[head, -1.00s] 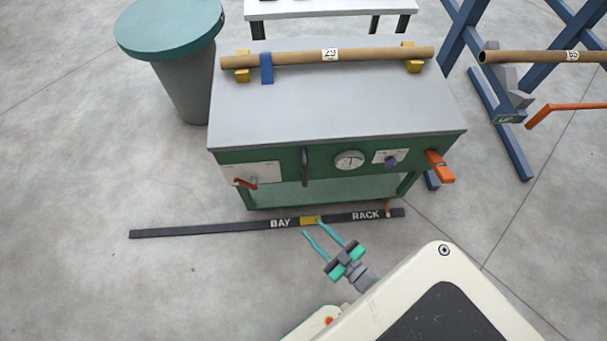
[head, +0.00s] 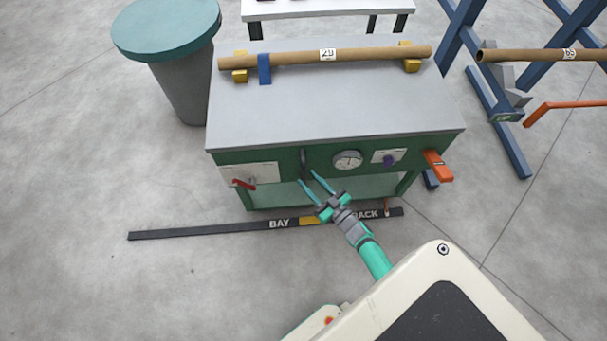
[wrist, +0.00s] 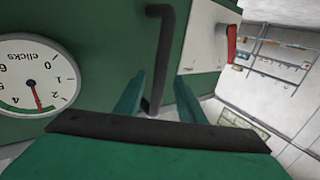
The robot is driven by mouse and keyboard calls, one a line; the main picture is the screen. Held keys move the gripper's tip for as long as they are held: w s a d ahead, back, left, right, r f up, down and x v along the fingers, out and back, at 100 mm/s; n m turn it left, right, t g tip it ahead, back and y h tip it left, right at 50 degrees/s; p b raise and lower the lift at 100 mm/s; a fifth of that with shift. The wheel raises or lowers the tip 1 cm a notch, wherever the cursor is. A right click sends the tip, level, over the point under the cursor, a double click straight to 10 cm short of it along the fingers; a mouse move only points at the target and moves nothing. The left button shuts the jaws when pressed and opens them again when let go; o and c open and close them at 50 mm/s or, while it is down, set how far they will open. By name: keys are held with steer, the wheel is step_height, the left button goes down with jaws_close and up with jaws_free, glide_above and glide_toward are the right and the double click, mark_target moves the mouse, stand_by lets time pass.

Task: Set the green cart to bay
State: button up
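The green cart (head: 235,158) with a grey top stands behind a dark floor strip (head: 200,232). The strip reads BAY (head: 279,224) left of a yellow patch (head: 310,221) and RACK to its right. A small orange pointer (head: 387,206) shows at the RACK end. A dark upright handle (head: 303,160) is on the cart's front; it also shows in the wrist view (wrist: 160,50). My gripper (head: 307,177) is open in front of the handle. In the wrist view, the handle's lower end appears between the fingers (wrist: 157,95); I cannot tell whether they touch.
A cardboard tube (head: 370,54) lies on top. A grey bin (head: 183,85) stands left, a blue rack (head: 490,120) right. Floor at front left is clear.

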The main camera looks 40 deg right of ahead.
mark_target(305, 177)
steer(key=shift+w+a, duration=0.1)
steer(key=shift+w, duration=1.8)
jaws_close()
